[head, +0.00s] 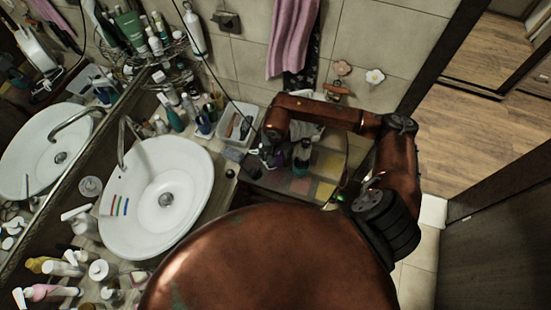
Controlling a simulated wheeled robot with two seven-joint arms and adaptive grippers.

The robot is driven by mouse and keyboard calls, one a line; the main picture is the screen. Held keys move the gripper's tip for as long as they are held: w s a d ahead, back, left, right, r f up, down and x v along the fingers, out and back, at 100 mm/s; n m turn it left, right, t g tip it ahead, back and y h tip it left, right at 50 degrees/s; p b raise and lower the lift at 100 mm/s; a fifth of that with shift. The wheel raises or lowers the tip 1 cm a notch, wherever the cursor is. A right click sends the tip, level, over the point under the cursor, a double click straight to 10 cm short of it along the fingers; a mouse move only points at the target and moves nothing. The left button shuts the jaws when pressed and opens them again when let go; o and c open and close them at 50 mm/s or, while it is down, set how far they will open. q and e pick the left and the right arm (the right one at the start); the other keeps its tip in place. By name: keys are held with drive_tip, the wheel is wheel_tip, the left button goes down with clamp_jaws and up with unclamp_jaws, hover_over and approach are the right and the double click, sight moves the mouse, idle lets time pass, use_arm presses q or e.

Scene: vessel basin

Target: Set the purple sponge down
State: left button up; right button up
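My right gripper (271,155) hangs down at the end of the copper arm, over the dark counter to the right of the white basin. It is small and dark in this view. A small purple patch, the purple sponge (280,160), shows right at its fingertips, and the fingers appear closed on it. Most of the sponge is hidden by the fingers, and its gap to the surface below cannot be told. My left gripper is not in view.
A white tray (238,124) with small items stands left of the gripper. A dark bottle (302,155) stands close on its right. Coloured square patches (327,163) lie farther right. The white basin (157,198) has coloured sticks on its left side. Bottles crowd the counter.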

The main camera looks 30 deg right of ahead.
drive_tip(key=c, duration=1)
drive_tip(key=shift+r, duration=0.1)
